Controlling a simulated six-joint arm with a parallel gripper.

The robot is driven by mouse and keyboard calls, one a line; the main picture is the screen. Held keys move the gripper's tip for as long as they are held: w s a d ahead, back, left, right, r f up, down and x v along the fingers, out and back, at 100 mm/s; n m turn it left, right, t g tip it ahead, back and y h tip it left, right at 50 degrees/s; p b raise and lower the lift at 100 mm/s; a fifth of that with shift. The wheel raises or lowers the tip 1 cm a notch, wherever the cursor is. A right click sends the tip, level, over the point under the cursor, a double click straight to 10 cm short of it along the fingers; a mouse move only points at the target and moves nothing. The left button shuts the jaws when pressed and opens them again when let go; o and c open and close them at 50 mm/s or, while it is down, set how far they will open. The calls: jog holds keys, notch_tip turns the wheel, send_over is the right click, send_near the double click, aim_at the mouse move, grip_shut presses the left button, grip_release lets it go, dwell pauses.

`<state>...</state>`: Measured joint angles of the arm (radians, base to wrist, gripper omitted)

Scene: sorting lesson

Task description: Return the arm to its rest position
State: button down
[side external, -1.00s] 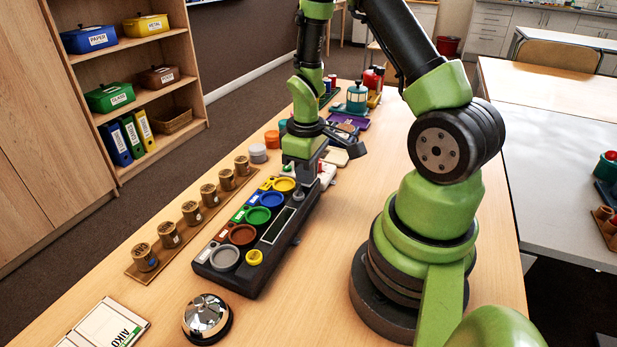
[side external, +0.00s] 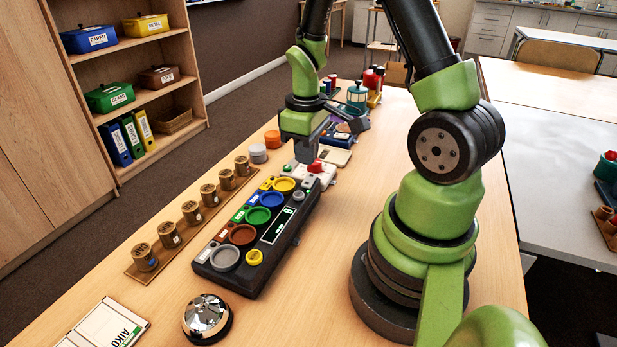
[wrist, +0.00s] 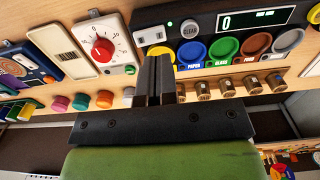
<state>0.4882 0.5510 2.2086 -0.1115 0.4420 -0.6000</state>
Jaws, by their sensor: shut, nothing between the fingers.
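My gripper (side external: 308,152) hangs from my green and black arm just beyond the far end of the black sorting console, above the table (side external: 330,235). In the wrist view its two dark fingers (wrist: 154,82) are together with nothing between them. The console (side external: 268,243) has coloured round cups and a small display. In the wrist view the display (wrist: 256,20) is lit and reads 0, beside a CLEAR button (wrist: 190,28).
Several wooden cylinders (side external: 169,234) stand in a row left of the console. A silver bell (side external: 207,318) stands in front. A white box with a red knob (wrist: 102,49) is near my gripper. Orange and grey jars (side external: 258,153) stand behind. A shelf unit (side external: 142,60) is at left.

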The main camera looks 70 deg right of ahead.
jog(key=shift+r, duration=1.05)
jog(key=shift+a+r, duration=0.1)
jog(key=shift+r, duration=0.1)
jog(key=s+a+r+m+t+y, duration=0.1)
jog(key=s+a+r+m+t, duration=0.1)
jog(key=a+r, duration=0.5)
jog(key=s+a+r+m+t+y, duration=0.1)
jog(key=s+a+r+t, duration=0.4)
jog(key=r, duration=0.5)
jog(key=shift+s+a+r+m, duration=0.2)
jog(key=shift+s+a+m, duration=0.35)
jog(key=shift+a, duration=0.7)
